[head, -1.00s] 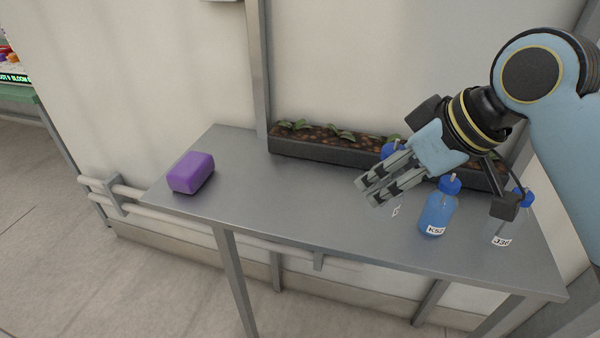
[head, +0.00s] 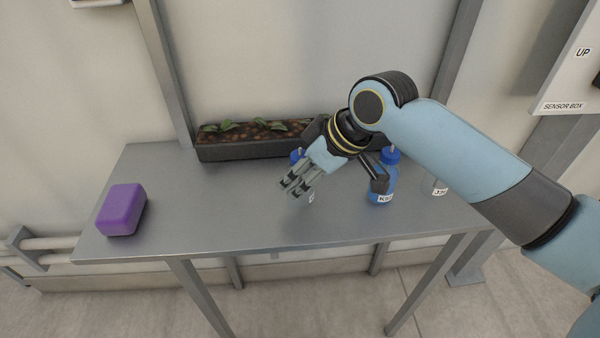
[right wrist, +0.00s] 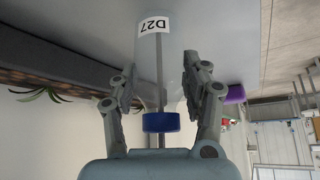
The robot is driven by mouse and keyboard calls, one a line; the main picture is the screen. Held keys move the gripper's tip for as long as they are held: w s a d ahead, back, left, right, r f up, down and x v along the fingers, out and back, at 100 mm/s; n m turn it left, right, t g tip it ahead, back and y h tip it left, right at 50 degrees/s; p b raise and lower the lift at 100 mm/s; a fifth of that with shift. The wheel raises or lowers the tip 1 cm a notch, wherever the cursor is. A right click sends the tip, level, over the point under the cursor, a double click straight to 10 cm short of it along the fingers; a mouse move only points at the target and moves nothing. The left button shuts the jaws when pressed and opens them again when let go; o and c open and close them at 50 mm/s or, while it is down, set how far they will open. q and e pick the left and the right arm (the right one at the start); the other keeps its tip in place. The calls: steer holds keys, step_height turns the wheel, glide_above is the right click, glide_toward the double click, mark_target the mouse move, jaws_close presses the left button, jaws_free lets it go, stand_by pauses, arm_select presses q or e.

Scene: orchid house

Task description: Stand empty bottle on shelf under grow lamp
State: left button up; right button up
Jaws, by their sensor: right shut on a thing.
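My right gripper (head: 293,185) is shut on a clear bottle with a blue cap (head: 298,155), partly hidden behind the hand. In the right wrist view its label D27 (right wrist: 155,26) and blue cap (right wrist: 161,122) show between the two fingers (right wrist: 165,88). The bottle looks clear and empty, with a thin tube inside. It is at the metal table (head: 240,220); I cannot tell whether its base touches the top. My left gripper is not in view. I cannot make out a shelf with a grow lamp.
A blue-filled bottle (head: 381,186) labelled K52 stands just right of the hand. Another labelled bottle (head: 439,188) is partly hidden behind my arm. A dark planter (head: 235,150) lies along the back. A purple block (head: 121,210) sits at the left. The table's middle left is clear.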

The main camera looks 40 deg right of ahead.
steer(key=o, duration=1)
steer(key=p+v, duration=0.2)
steer(key=v, duration=1)
steer(key=shift+r, duration=0.1)
steer(key=shift+s, duration=0.1)
